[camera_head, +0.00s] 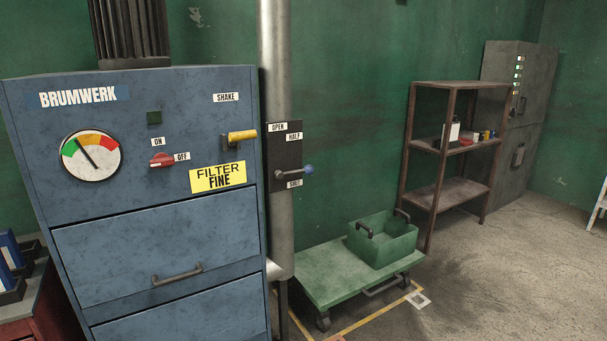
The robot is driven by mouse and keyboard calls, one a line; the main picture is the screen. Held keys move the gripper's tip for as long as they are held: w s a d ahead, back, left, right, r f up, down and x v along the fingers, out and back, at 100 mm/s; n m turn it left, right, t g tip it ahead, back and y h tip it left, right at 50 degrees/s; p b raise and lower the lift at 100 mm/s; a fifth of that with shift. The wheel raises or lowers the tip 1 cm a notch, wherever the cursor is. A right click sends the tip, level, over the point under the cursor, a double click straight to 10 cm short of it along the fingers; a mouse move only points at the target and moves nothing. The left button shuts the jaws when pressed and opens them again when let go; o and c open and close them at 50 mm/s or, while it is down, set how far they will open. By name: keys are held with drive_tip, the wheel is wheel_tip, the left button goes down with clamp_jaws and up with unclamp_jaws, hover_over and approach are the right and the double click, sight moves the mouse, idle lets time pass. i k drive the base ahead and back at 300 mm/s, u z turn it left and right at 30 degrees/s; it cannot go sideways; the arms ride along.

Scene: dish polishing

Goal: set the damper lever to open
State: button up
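The lever points right and slightly up, just above the label that appears to read SHUT (294,184). The OPEN label (278,127) is at the plate's top left, and the HALF label (294,137) is just below it to the right. My gripper is not in view.
The blue BRUMWERK cabinet (150,240) fills the left, with a yellow handle (242,136) sticking out near the plate. A green cart (330,278) carrying a green bin (383,241) stands below right of the lever. Floor at the right (490,285) is free.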

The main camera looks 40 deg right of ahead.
sight(309, 169)
drive_tip(key=i, duration=0.9)
drive_tip(key=z, duration=0.05)
